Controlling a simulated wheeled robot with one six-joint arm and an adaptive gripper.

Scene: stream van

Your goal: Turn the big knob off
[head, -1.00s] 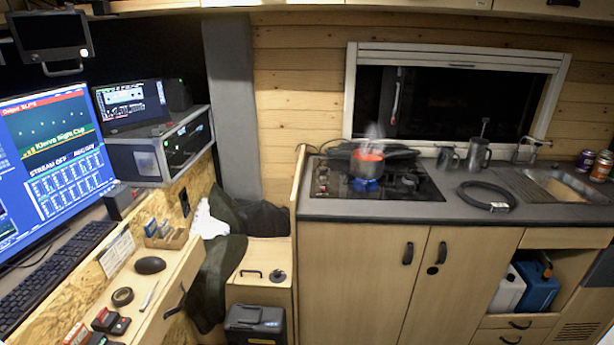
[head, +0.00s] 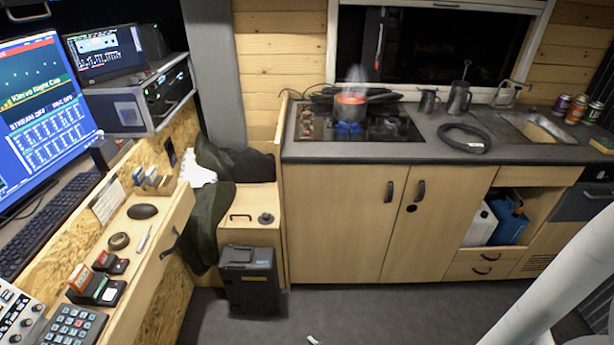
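The gas hob (head: 385,127) is set in the dark counter under the window, with a column of small knobs (head: 307,122) along its left side. They are too small to tell which is biggest or how each is turned. A red-orange pot (head: 350,106) stands on the hob, steaming, with a blue flame (head: 347,128) burning under it. A dark round knob-like piece (head: 266,218) sits on the low wooden bench. My gripper is not in view; only a pale part of my arm shows at the lower right.
A coiled black hose (head: 464,139), metal jugs (head: 459,98) and a sink (head: 540,128) are to the right of the hob. A black box (head: 248,280) stands on the floor by the bench. The desk runs along the left. The grey floor (head: 380,315) before the cabinets is mostly clear.

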